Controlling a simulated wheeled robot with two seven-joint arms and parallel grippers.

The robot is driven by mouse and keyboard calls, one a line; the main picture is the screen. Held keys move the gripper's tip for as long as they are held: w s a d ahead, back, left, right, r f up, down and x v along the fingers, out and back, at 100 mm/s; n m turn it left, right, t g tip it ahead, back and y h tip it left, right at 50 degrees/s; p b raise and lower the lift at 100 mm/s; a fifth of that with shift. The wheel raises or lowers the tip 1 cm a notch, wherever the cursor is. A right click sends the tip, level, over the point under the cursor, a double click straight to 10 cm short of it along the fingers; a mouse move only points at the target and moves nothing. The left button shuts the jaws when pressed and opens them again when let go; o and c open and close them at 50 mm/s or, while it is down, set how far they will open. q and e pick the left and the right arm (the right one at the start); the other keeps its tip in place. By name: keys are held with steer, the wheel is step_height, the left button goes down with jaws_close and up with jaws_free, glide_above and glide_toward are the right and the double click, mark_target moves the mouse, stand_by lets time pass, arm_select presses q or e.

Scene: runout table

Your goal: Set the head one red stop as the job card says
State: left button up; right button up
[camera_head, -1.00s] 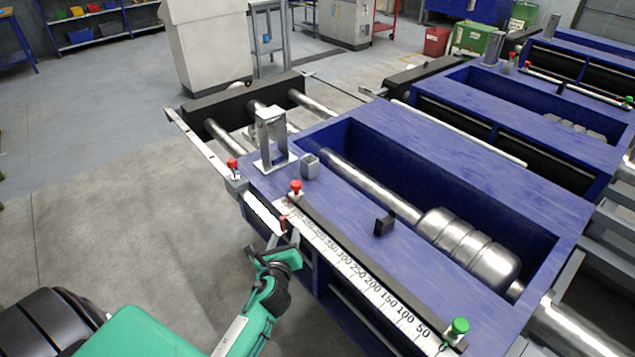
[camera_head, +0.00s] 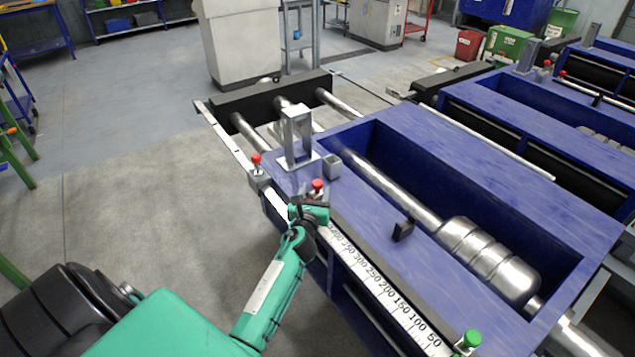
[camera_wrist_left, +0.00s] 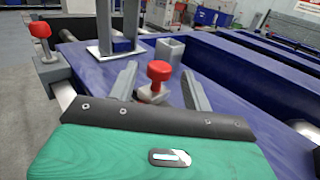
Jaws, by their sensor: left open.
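A red-knobbed stop (camera_head: 317,185) sits on the scale rail at the upper end of the near blue table. My left gripper (camera_head: 312,200) is open at this knob. In the left wrist view the red knob (camera_wrist_left: 158,72) stands between the two grey fingers (camera_wrist_left: 158,88), with a gap visible on both sides. The white scale (camera_head: 385,290) runs along the table edge with readable marks from 50 to about 350; the marks near the stop are hidden by the gripper. A second red-knobbed stop (camera_head: 257,162) sits on the side rail. My right gripper is not in view.
A green-knobbed stop (camera_head: 470,340) is at the scale's low end.

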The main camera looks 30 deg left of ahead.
mark_target(316, 187)
arm_select(q)
steer(key=shift+x, duration=2)
jaws_close()
